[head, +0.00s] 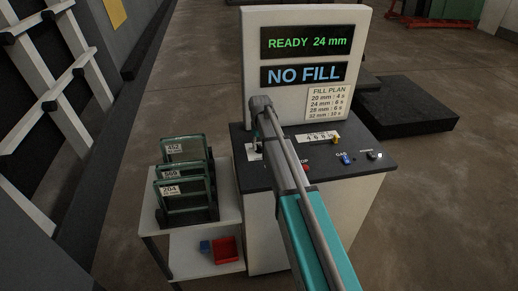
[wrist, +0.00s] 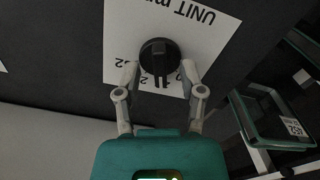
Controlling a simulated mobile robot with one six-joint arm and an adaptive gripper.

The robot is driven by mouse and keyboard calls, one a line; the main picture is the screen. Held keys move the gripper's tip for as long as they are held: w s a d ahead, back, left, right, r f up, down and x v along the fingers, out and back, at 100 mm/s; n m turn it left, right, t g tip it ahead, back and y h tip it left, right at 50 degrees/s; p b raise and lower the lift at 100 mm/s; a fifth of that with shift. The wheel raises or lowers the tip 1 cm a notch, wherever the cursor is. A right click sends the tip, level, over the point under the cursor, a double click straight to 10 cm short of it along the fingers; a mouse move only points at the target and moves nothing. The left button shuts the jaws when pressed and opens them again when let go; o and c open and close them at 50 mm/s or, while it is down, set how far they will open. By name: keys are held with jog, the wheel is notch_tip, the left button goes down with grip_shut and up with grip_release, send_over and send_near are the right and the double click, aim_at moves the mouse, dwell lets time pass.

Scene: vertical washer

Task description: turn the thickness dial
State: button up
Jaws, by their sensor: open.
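The thickness dial (wrist: 159,53) is a round black knob on a white label (wrist: 205,40) that reads "UNIT mm", upside down in the wrist view. Its pointer ridge points toward my gripper, and the printed numbers are partly covered. My gripper (wrist: 159,72) is open, with one fingertip on each side of the knob's lower part. I cannot tell whether the fingertips touch it. The display (head: 308,42) there reads "READY 24 mm".
A second display (head: 303,74) reads "NO FILL", above a fill plan card (head: 327,102). The dark console top (head: 350,172) bears a red button, a blue switch and a yellow part. A cart (head: 192,233) with framed glass panes stands on the left.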

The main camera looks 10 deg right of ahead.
jog(key=shift+f, duration=0.2)
grip_shut()
dwell(0.3)
